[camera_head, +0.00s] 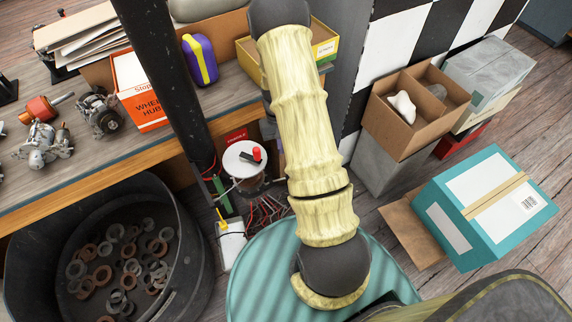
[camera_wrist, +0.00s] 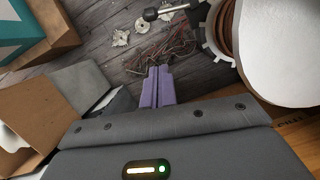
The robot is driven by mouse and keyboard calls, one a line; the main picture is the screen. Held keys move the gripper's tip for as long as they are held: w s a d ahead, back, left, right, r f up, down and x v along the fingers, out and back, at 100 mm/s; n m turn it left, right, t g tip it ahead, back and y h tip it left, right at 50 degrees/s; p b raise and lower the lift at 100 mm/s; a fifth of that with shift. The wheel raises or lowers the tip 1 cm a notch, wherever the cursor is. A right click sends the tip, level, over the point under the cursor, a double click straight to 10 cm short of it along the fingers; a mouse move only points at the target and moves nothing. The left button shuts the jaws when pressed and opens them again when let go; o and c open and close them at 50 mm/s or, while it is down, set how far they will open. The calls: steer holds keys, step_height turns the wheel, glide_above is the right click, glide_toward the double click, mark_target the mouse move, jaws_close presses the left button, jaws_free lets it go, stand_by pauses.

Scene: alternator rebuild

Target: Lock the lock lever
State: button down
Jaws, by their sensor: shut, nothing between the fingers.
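A round device with a white top (camera_head: 240,160) stands on the floor beside the bench, left of my arm in the head view. A small red and black piece sits on its top; I cannot tell whether this is the lock lever. In the wrist view a white disc (camera_wrist: 285,50) and a copper-coloured winding (camera_wrist: 228,28) fill the upper right. A dark rod with a rounded end (camera_wrist: 165,11) sticks out left from there. My gripper (camera_wrist: 158,70) shows as two purple fingers, shut and empty, apart from the rod. In the head view my arm mostly hides the gripper.
A dark tub of metal rings (camera_head: 110,250) stands at lower left. The bench (camera_head: 70,165) holds machine parts and an orange-red box (camera_head: 138,92). Cardboard boxes (camera_head: 416,105) and a teal box (camera_head: 485,205) stand at right. Loose wires (camera_wrist: 170,52) lie on the floor beyond the fingers.

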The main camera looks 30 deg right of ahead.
steer(key=s+f, duration=0.4)
steer(key=shift+s+a, duration=0.35)
steer(key=shift+a, duration=0.1)
steer(key=shift+s+m+p, duration=0.3)
steer(key=shift+s+m, duration=0.1)
steer(key=shift+m, duration=0.2)
steer(key=shift+s+m+y+p, duration=0.45)
steer(key=shift+s+m, duration=0.35)
steer(key=shift+m, duration=0.6)
steer(key=m, duration=0.1)
steer(key=s+m, duration=0.1)
steer(key=shift+s+a+m+t+y, duration=0.15)
steer(key=shift+s+m+t+y, duration=0.1)
steer(key=shift+m+t, duration=0.15)
steer(key=shift+w, duration=0.15)
steer(key=shift+w+a, duration=0.15)
steer(key=shift+w, duration=0.5)
